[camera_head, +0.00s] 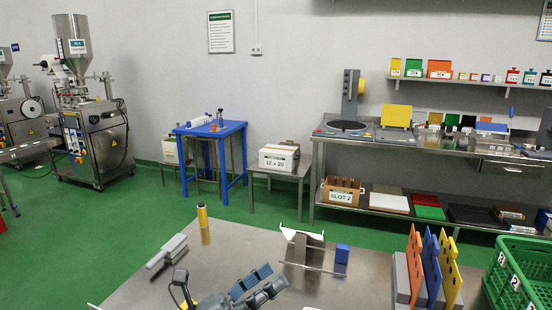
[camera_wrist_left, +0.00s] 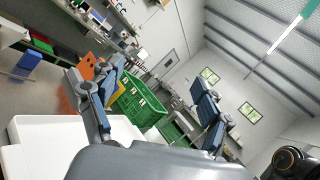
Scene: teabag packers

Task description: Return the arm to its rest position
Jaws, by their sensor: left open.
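My left gripper (camera_head: 262,283) is at the bottom middle of the head view, over the front of the steel table (camera_head: 225,255). Its two blue-grey fingers are spread with nothing between them. In the left wrist view the fingers (camera_wrist_left: 158,92) also stand wide apart and empty, with the room's wall and ceiling beyond them. The gripper appears apart from the blue block (camera_head: 342,254) and the metal stand (camera_head: 302,250). My right gripper is not in view.
A white tray (camera_wrist_left: 40,130) is close at lower left there.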

